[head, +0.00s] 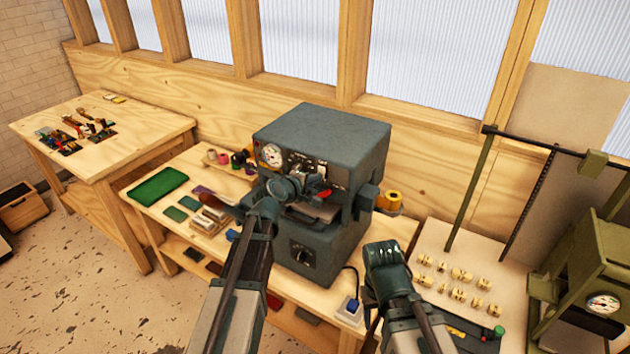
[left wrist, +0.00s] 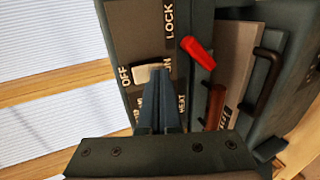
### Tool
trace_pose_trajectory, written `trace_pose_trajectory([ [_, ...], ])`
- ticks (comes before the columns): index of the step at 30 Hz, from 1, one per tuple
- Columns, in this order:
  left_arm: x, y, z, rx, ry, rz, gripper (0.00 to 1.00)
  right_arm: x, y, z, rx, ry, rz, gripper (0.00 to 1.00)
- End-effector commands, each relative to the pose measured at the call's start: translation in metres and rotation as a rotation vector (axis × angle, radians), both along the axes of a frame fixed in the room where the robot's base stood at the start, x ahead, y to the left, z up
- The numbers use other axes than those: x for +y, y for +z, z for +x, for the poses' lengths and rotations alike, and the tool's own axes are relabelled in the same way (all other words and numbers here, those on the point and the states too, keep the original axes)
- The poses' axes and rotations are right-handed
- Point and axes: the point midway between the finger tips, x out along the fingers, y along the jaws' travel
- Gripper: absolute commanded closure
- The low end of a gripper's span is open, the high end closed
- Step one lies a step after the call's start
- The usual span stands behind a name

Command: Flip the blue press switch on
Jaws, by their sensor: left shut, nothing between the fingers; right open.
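The blue-grey press (head: 320,135) stands on the bench in the middle of the head view, with a dial and a dark control panel on its front. In the left wrist view the panel carries a pale switch (left wrist: 149,72) between OFF on the left and a partly covered ON on the right. My left gripper (head: 283,186) is shut and empty in front of the panel; in the left wrist view its fingertips (left wrist: 160,82) are at the switch's lower right edge. I cannot tell whether they touch, or which way the switch is set. My right gripper (head: 383,262) is open, low and right of the press.
A red lever (left wrist: 198,53) is close right of the switch. A small box with a blue top (head: 349,306) sits on the bench, beside a cable. A green press (head: 590,260) stands at the right. Spools and a green mat (head: 158,185) lie left.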

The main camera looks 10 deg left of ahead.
Motion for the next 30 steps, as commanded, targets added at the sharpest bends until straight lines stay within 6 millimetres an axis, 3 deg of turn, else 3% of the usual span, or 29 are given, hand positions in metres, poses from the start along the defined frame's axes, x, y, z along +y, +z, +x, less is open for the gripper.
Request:
trace_pose_trajectory([
  [9,-0.001,-0.002,0.003,0.000,0.000,0.000,1.00,0.000,-0.002,0.000,0.000,0.001,0.000,0.47],
  [21,-0.001,0.014,0.004,-0.002,0.000,-0.002,1.00,0.000,0.014,0.000,0.000,0.001,0.000,0.47],
  [30,-0.002,0.014,0.004,-0.002,0.000,-0.002,1.00,0.000,0.013,0.000,0.000,0.001,0.000,0.47],
])
